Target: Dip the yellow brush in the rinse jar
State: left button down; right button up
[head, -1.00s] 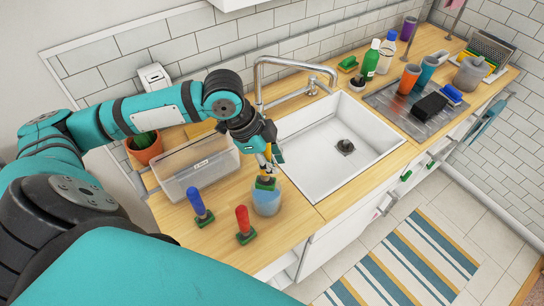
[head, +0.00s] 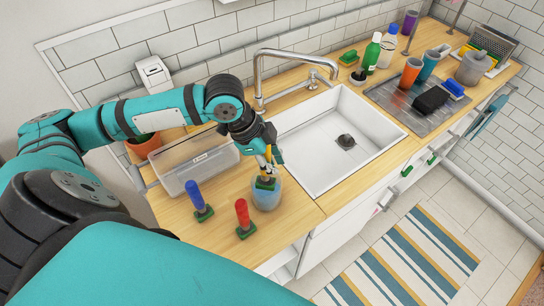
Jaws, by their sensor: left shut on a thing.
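My left gripper (head: 266,157) is shut on the yellow brush (head: 268,172) and points down beside the sink. The brush is upright with its green head low, at the mouth of the rinse jar (head: 267,200). The head appears to be within the jar's rim; how deep it sits is hard to tell. The jar is a small, see-through bluish cup standing on the wooden counter. My right gripper is out of view.
A blue brush (head: 195,196) and a red brush (head: 242,214) stand left of the jar. A clear bin (head: 195,165) is behind them. The white sink (head: 315,165) and its faucet (head: 258,75) are close on the right. The counter's front edge is near the jar.

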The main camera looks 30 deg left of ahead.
pick_arm(q)
notch_tip(320, 180, down, 7)
jog(key=b, duration=0.2)
jog(key=shift+b, duration=0.35)
dwell(0.7)
jog(key=shift+f, duration=0.1)
dwell(0.6)
dwell(0.4)
notch_tip(320, 180, up, 8)
jog(key=p, duration=0.9)
jog(key=shift+r, duration=2.55)
